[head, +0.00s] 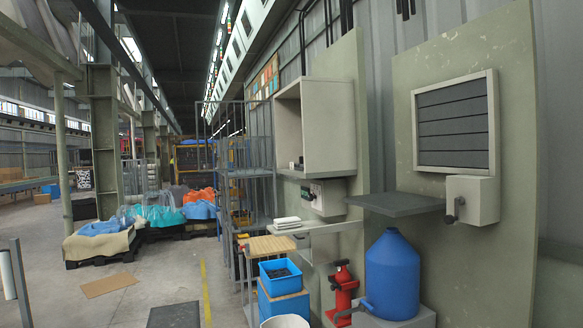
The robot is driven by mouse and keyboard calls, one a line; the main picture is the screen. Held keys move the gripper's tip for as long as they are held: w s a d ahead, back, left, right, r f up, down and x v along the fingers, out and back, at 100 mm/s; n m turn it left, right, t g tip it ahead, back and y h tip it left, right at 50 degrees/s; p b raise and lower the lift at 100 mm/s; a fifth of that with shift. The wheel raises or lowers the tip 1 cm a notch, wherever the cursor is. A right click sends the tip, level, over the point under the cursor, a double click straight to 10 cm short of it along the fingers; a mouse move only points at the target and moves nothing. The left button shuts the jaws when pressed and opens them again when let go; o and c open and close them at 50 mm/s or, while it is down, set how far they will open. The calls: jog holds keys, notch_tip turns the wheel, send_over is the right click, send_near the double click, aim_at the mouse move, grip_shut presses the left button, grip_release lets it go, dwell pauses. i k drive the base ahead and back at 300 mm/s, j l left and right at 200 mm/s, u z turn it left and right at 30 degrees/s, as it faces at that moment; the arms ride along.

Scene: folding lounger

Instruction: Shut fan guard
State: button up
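No fan is plainly visible. The likeliest fan guard is a louvred panel (453,127) on the upright board at the right, with dark grey horizontal slats in a pale frame. Its slats look flat and closed together, with thin lines between them. Below its right side a pale box (483,200) carries a dark crank handle (455,212). Whether the crank is linked to the slats cannot be seen. My gripper is not in view, so its distance from the panel and its state do not show.
A grey shelf (395,203) juts out left of the crank box. Below stand a blue jug (391,275) and a red jack-like device (343,292). An open cabinet (338,125) hangs further left. A blue bin (280,280) stands low. Open concrete floor lies to the left.

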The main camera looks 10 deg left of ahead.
aim_at(206, 140)
jog(key=i+j, duration=0.25)
jog(key=j, duration=0.15)
jog(key=i+j+z, duration=0.1)
jog(key=i+j, duration=0.15)
jog(key=j, duration=0.15)
jog(key=i+j+z, duration=0.1)
jog(key=j, duration=0.3)
jog(key=i+j, duration=0.35)
jog(key=i+j+z, duration=0.1)
jog(key=j, duration=0.45)
jog(key=i+j, duration=0.3)
jog(key=j, duration=0.15)
jog(key=i+j+z, duration=0.1)
jog(key=j, duration=0.35)
jog(key=i+j+z, duration=0.1)
jog(key=i+j, duration=0.2)
jog(key=j, duration=0.2)
jog(key=i+j, duration=0.2)
jog(key=j, duration=0.15)
jog(key=i+j+z, duration=0.1)
jog(key=j, duration=0.25)
jog(key=i+j+z, duration=0.5)
jog(key=j, duration=0.65)
jog(key=i+j+z, duration=0.15)
jog(key=j+z, duration=0.35)
jog(key=j, duration=0.75)
jog(key=j+z, duration=0.5)
jog(key=j, duration=0.8)
